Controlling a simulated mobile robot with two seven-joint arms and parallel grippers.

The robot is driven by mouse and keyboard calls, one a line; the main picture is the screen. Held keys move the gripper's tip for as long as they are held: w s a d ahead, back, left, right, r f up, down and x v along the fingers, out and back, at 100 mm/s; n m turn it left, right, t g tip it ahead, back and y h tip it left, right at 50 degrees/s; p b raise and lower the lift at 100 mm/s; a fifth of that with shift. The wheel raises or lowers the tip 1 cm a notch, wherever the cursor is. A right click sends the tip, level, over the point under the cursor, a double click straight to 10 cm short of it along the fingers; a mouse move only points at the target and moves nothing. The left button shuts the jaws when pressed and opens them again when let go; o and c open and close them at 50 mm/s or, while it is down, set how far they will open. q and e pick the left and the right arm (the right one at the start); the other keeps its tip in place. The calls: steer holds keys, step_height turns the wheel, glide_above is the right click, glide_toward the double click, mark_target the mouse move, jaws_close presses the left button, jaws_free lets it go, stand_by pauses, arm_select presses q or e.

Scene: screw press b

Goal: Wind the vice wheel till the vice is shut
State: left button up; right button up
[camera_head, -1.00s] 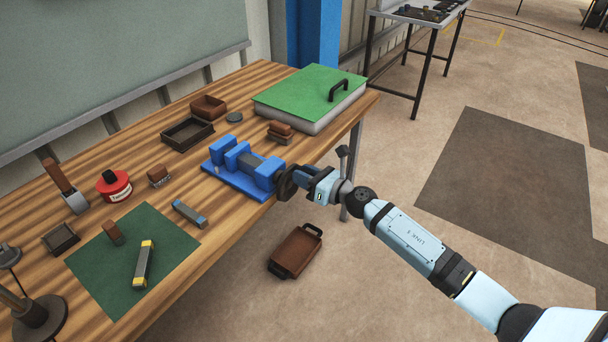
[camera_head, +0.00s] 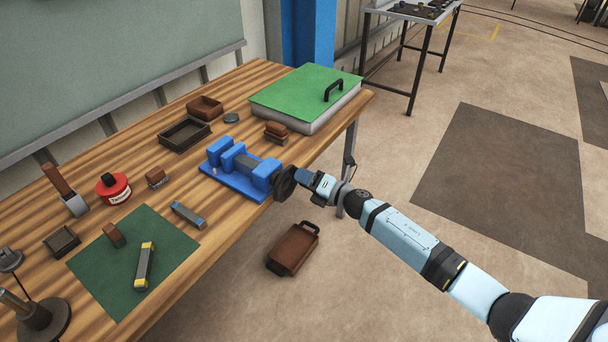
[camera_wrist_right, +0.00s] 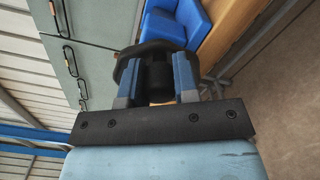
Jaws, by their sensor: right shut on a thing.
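The blue vice (camera_head: 240,168) stands near the front edge of the wooden bench. A gap shows between its jaw blocks, with a dark grey part in it. Its dark round wheel (camera_head: 284,183) faces out over the bench edge; it also shows in the right wrist view (camera_wrist_right: 157,50). My right gripper (camera_head: 298,179) is at the wheel from the right. In the right wrist view its two fingers (camera_wrist_right: 158,80) stand on either side of the dark wheel hub and are shut on it. The blue vice body (camera_wrist_right: 180,20) shows beyond. My left gripper is not in view.
A brown tray (camera_head: 293,249) lies on the floor below.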

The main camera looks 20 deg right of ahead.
mark_target(293, 189)
steer(key=m, duration=0.2)
steer(key=f+m+p, duration=0.1)
steer(key=m, duration=0.1)
steer(key=shift+f+m, duration=0.15)
steer(key=shift+m, duration=0.15)
steer(key=m, duration=0.2)
steer(key=f+m+p, duration=0.1)
steer(key=m+p, duration=0.1)
steer(key=m, duration=0.1)
steer(key=shift+s+a+f+m, duration=0.2)
steer(key=shift+f+m, duration=0.1)
steer(key=shift+f, duration=0.05)
steer(key=m, duration=0.1)
steer(key=m+p, duration=0.1)
steer(key=f+m, duration=0.1)
steer(key=m, duration=0.1)
steer(key=shift+s+a, duration=0.3)
steer(key=shift+a, duration=0.1)
steer(key=shift+a+f+m, duration=0.1)
steer(key=shift+m, duration=0.3)
steer(key=shift+s, duration=0.1)
steer(key=o, duration=0.9)
